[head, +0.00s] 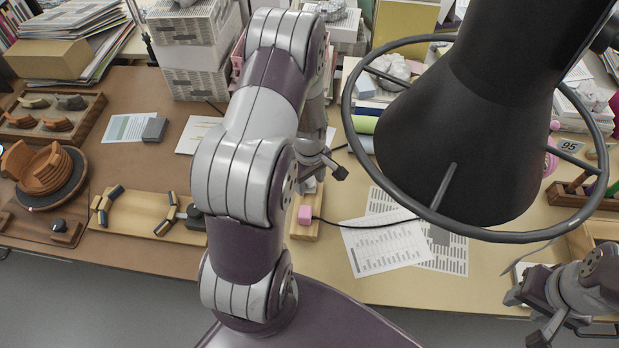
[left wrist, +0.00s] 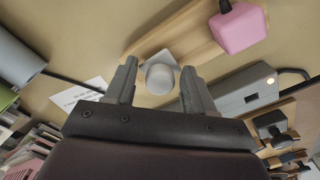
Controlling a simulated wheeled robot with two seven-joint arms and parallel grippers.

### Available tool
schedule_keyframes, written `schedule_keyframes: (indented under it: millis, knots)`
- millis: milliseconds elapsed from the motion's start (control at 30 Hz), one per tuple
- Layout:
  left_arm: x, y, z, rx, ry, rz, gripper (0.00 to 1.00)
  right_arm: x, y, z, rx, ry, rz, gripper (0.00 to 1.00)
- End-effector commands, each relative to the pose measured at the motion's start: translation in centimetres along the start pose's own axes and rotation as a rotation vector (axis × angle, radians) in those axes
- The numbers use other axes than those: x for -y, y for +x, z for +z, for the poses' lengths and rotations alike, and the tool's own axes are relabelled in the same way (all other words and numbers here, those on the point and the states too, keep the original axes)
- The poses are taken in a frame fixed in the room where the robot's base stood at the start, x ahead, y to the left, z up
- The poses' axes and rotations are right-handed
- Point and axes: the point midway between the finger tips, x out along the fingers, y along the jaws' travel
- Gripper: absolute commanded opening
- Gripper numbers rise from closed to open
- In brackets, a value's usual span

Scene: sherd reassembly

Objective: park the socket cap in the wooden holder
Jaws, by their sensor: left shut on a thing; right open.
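My left gripper (head: 324,178) is over the middle of the bench, above the far end of the wooden holder (head: 303,231). In the left wrist view my left gripper (left wrist: 160,66) is shut on the socket cap (left wrist: 158,77), a pale grey square piece with a round white knob. The cap is over or against the end of the wooden holder (left wrist: 190,35); I cannot tell whether it touches. A pink block (head: 305,213) with a black cable sits on the holder, also in the wrist view (left wrist: 238,28). In the head view the cap is mostly hidden. My right gripper (head: 528,318) is open at lower right.
A large black lamp shade (head: 455,145) with a ring covers the right middle. Printed sheets (head: 385,248) lie right of the holder. A wooden tray (head: 150,216) with dark-ended pieces is to the left. In the wrist view a grey box (left wrist: 240,93) stands beside the holder.

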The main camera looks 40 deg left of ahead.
Motion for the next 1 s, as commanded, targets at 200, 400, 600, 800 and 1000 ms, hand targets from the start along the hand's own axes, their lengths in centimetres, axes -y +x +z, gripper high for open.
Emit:
schedule_keyframes:
  millis: [200, 400, 600, 800, 1000]
  knots:
    - [0.01, 0.40, 0.00, 0.000, 0.000, 0.000, 0.25, 0.00, 0.27, 0.04, 0.000, 0.000, 0.000, 0.43]
    - [0.02, 0.71, 0.01, 0.000, 0.000, 0.000, 0.25, 0.00, 0.46, 0.06, 0.000, 0.000, 0.000, 0.43]
    - [0.02, 1.01, 0.01, 0.000, 0.000, 0.000, 0.25, 0.00, 0.66, 0.08, 0.000, 0.000, 0.000, 0.43]
    - [0.01, 0.91, 0.00, 0.000, 0.000, 0.000, 0.25, 0.00, 0.58, 0.07, 0.000, 0.000, 0.000, 0.43]
    - [0.00, 0.90, 0.00, 0.000, 0.000, 0.000, 0.84, 0.00, 0.57, 0.07, 0.000, 0.000, 0.000, 0.43]
